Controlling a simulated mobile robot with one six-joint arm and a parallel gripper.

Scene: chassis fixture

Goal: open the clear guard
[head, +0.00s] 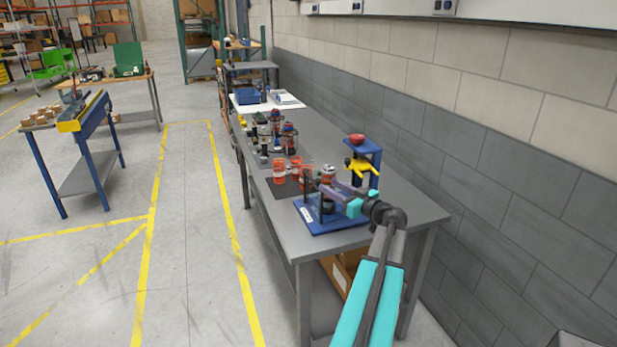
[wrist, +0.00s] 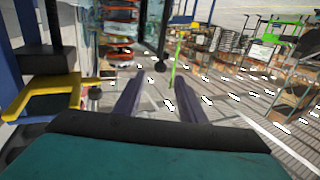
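The fixture with a blue base (head: 338,222) stands on the near end of the grey bench. It has a blue upright with a red top (head: 357,139) and a yellow part (head: 361,166). The clear guard (wrist: 128,22) shows in the wrist view as a see-through pane with a dark edge and a black knob (wrist: 160,66) at its lower corner. My gripper (wrist: 158,88) is open, with its two fingers apart and nothing seen between them. The knob lies just beyond the fingertips; contact is not visible. In the head view my gripper (head: 322,188) is over the fixture and partly hides the guard.
Orange cups (head: 279,171) and several dark-and-red parts (head: 288,138) stand on the bench (head: 405,208) behind the fixture. A block wall (head: 480,160) runs along the right. The yellow part (wrist: 52,97) is left of my fingers in the wrist view.

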